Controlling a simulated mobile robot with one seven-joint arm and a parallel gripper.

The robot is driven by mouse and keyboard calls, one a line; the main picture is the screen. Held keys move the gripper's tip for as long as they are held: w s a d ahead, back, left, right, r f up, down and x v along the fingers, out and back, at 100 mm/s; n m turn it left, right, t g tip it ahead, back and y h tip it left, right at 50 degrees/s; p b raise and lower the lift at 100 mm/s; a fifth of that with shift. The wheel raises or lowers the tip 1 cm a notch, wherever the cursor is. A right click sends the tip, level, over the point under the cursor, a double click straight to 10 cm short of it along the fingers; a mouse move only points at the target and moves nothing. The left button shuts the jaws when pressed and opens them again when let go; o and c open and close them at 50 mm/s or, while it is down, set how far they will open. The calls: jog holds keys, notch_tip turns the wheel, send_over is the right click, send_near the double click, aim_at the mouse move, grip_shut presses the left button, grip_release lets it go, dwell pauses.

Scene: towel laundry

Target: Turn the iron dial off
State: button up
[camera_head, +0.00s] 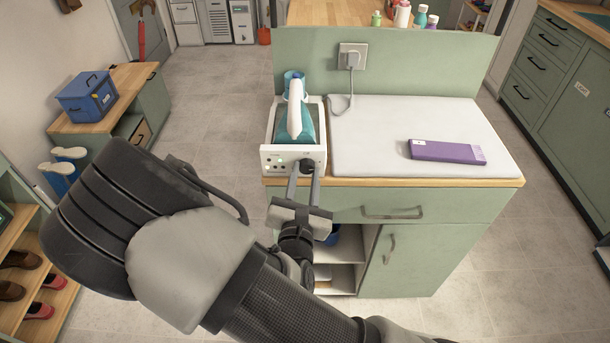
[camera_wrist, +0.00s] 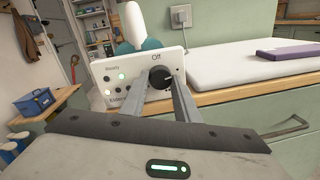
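The iron dial (camera_wrist: 161,78) is a round black knob on the white front panel of the iron station (camera_head: 282,155). It also shows in the head view (camera_head: 307,165). The word "Off" is printed above it in the wrist view. I cannot tell clearly which way the dial points. The iron (camera_head: 296,110), white and teal, rests on top of the station. My gripper (camera_wrist: 160,84) is open, its two grey fingers reaching up to the panel, one on each side of the dial. I cannot tell whether either finger touches it.
The station stands on a green cabinet with a wooden top (camera_head: 430,183). A white ironing pad (camera_head: 380,120) lies to the right, with a purple box (camera_head: 447,151) on it. A wall socket (camera_head: 352,56) with a plugged cord is behind. Left stands a blue box (camera_head: 88,97) on a bench.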

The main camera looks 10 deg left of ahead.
jog(key=c, duration=0.3)
jog(key=shift+r+n+p, duration=0.1)
jog(key=shift+n+p, duration=0.2)
jog(key=shift+p, duration=0.05)
jog(key=n+p, duration=0.2)
jog(key=shift+n, duration=0.4)
jog(key=n+p, duration=0.3)
jog(key=n, duration=0.1)
jog(key=shift+d+n+t, duration=0.1)
jog(key=shift+n+t, duration=0.2)
jog(key=n+y+p, duration=0.1)
jog(key=n+p, duration=0.1)
jog(key=n, duration=0.2)
jog(key=shift+d+n+p, duration=0.1)
jog(key=shift+n+p, duration=0.25)
jog(key=shift+n, duration=0.05)
jog(key=shift+f+n+y+p, duration=0.15)
jog(key=shift+n+p, duration=0.25)
jog(key=shift+n, duration=0.6)
jog(key=shift+f+n+y+p, duration=0.15)
jog(key=shift+n+p, duration=0.2)
jog(key=shift+n, duration=0.65)
jog(key=shift+r, duration=0.1)
